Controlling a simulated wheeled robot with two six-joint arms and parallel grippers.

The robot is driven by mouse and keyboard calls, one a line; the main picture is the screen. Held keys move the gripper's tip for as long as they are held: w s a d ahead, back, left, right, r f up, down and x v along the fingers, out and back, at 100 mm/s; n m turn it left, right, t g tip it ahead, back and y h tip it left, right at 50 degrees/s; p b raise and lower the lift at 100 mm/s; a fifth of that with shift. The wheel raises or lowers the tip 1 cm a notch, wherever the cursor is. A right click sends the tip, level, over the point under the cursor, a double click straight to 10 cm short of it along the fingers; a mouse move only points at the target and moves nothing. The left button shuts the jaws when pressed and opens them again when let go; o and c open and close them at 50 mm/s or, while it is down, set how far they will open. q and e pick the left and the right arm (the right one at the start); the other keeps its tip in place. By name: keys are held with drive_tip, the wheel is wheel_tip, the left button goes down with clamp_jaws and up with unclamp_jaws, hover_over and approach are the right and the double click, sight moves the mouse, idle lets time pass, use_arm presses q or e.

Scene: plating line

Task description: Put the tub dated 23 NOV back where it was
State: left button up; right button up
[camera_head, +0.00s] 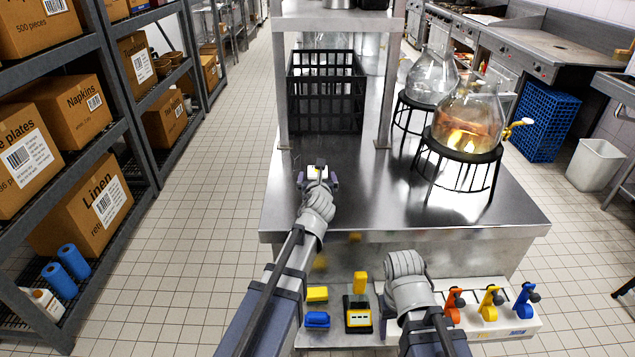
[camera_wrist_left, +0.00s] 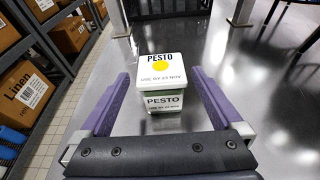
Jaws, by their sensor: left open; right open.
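The pesto tub (camera_wrist_left: 163,75) stands upright on the steel counter, with a white lid, a yellow dot and the text USE BY 23 NOV. Its lid also shows small in the head view (camera_head: 317,171). My left gripper (camera_head: 317,181) is open, with its purple fingers on either side of the tub. In the left wrist view the tub sits just ahead, between the fingertips, with gaps on both sides. My right gripper (camera_head: 388,304) is low at the front, by the lower shelf; its fingers are mostly hidden by its own wrist.
A black crate (camera_head: 326,92) stands on the counter (camera_head: 345,205) behind the tub, between the frame posts. Glass flasks (camera_head: 468,118) on black stands are to the right. A lower front shelf holds yellow and blue blocks (camera_head: 317,319) and coloured levers (camera_head: 489,302).

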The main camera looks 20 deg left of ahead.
use_arm(q)
drive_tip(key=x, duration=0.3)
drive_tip(key=shift+w+b, duration=0.15)
drive_tip(key=shift+b, duration=0.15)
drive_tip(key=shift+c, duration=0.6)
clamp_jaws()
drive_tip(key=shift+r, duration=0.1)
drive_tip(key=shift+r, duration=0.1)
wheel_tip(320, 180, up, 10)
drive_tip(key=p, duration=1)
